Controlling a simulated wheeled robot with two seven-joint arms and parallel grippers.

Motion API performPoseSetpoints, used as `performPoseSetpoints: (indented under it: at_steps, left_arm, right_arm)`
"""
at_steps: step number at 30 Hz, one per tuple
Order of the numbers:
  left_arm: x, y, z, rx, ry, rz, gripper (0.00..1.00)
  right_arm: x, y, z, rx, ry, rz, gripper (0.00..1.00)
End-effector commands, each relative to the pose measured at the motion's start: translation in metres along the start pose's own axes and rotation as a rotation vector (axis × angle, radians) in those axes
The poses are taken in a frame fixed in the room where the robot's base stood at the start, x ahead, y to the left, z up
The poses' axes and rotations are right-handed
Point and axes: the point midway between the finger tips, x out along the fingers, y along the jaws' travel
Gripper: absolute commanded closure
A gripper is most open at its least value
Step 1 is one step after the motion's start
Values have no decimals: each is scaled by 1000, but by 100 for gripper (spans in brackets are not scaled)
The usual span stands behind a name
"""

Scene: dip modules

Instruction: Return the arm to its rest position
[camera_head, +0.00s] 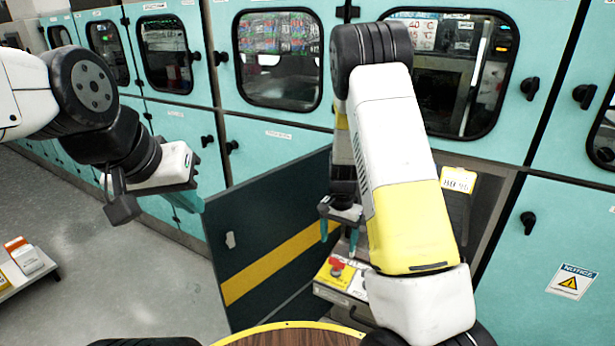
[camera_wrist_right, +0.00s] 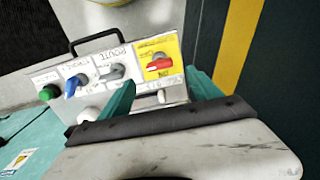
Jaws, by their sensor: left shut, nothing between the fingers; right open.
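My right gripper (camera_head: 338,236) points down in front of an open compartment in the teal cabinets. Its teal fingers are apart with nothing held, and they also show in the right wrist view (camera_wrist_right: 162,95). A pale control panel (camera_head: 345,290) lies below and beyond the fingertips. It bears a red switch (camera_wrist_right: 157,63) on a yellow plate, a grey knob (camera_wrist_right: 112,72), a blue knob (camera_wrist_right: 74,86) and a green knob (camera_wrist_right: 49,92). My left gripper (camera_head: 190,200) hangs at the left, shut and empty, before the cabinets. My right forearm hides part of the compartment.
A dark cabinet door (camera_head: 235,215) with a yellow stripe stands open left of the right gripper. Teal cabinets (camera_head: 275,145) with dark windows line the back. A low white surface (camera_head: 25,270) with small boxes stands at the far left. The grey floor (camera_head: 130,290) between is clear.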

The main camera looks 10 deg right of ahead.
Motion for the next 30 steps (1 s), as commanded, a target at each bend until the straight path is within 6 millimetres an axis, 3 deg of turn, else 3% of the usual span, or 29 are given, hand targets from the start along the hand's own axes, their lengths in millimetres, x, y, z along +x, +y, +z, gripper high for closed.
performPoseSetpoints:
  at_steps: [4, 8, 12, 18, 24, 30]
  left_arm:
    - [0, 0, 0, 0, 0, 0, 100]
    - [0, 0, 0, 0, 0, 0, 100]
    - [0, 0, 0, 0, 0, 0, 100]
    - [0, 0, 0, 0, 0, 0, 100]
    - [0, 0, 0, 0, 0, 0, 100]
    - [0, 0, 0, 0, 0, 0, 100]
  right_arm:
    - [-36, -2, 5, -25, 9, -55, 27]
    - [-94, -1, 21, -88, 29, -138, 27]
    - [-157, 9, 45, -176, 67, -222, 27]
    - [-232, 34, 89, -313, 153, -312, 27]
    - [-286, 68, 138, -455, 275, -361, 27]
    - [-313, 100, 183, -577, 399, -360, 27]
